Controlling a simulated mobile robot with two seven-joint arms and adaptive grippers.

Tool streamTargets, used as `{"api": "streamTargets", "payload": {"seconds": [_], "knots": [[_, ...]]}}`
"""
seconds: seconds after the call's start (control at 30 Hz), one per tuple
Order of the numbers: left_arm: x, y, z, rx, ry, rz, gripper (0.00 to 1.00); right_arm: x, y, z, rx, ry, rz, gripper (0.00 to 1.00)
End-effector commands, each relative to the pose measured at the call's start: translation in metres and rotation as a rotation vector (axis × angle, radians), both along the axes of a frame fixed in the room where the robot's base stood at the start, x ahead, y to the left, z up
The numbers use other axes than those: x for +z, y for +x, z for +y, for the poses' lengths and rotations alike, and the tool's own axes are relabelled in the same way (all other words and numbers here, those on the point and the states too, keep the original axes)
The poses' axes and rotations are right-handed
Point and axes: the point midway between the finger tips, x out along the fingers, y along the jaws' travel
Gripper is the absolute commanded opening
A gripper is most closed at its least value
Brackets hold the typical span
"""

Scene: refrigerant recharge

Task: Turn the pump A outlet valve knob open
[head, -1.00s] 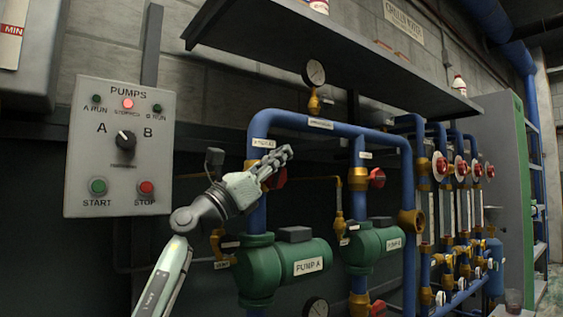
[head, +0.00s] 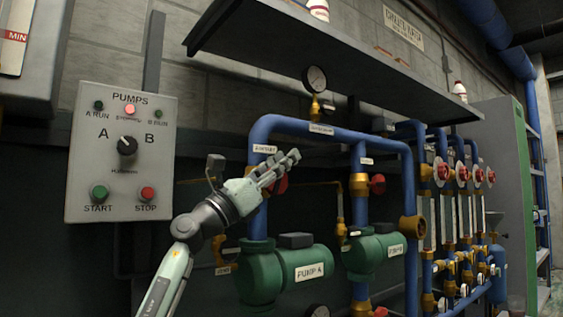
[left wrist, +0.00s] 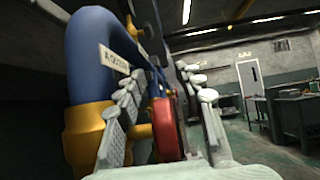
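The pump A outlet valve has a red knob (head: 282,185) on the blue vertical pipe above the green pump A (head: 312,262). In the head view my left gripper (head: 281,167) is in front of this knob and hides most of it. In the left wrist view the red knob (left wrist: 166,128) shows edge-on between the two spread fingers of my left gripper (left wrist: 168,110). A gap shows on the right finger's side; contact with the left finger cannot be told. The outlet label (left wrist: 115,60) is on the blue pipe beside it. My right gripper is not in view.
The pump control panel (head: 122,165) is on the wall at left. A second red valve knob (head: 377,184) is on the pump B pipe. A pressure gauge (head: 315,79) stands above the blue pipe, under a dark shelf (head: 330,60). More red-knobbed valves are at right.

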Motion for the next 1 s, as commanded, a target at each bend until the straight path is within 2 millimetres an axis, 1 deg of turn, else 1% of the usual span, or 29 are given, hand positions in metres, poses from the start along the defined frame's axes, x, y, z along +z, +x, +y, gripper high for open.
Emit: {"api": "streamTargets", "payload": {"seconds": [0.13, 0.27, 0.53, 0.7, 0.83, 1.0], "knots": [[-0.003, -0.002, 0.004, 0.001, 0.0, 0.0, 0.37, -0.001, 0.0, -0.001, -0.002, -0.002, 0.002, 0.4], [-0.015, -0.01, 0.016, 0.003, 0.002, 0.0, 0.37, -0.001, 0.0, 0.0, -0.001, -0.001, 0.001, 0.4], [-0.049, -0.038, 0.054, 0.003, 0.003, 0.001, 0.37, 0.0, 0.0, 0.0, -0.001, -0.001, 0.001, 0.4], [-0.063, -0.051, 0.071, 0.001, 0.001, 0.002, 0.37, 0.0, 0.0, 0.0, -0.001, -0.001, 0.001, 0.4], [-0.068, -0.056, 0.078, 0.0, 0.0, 0.0, 0.37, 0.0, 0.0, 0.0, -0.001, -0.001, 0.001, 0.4], [-0.07, -0.058, 0.079, 0.0, 0.0, 0.0, 0.37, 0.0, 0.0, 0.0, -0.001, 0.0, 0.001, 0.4]]}}
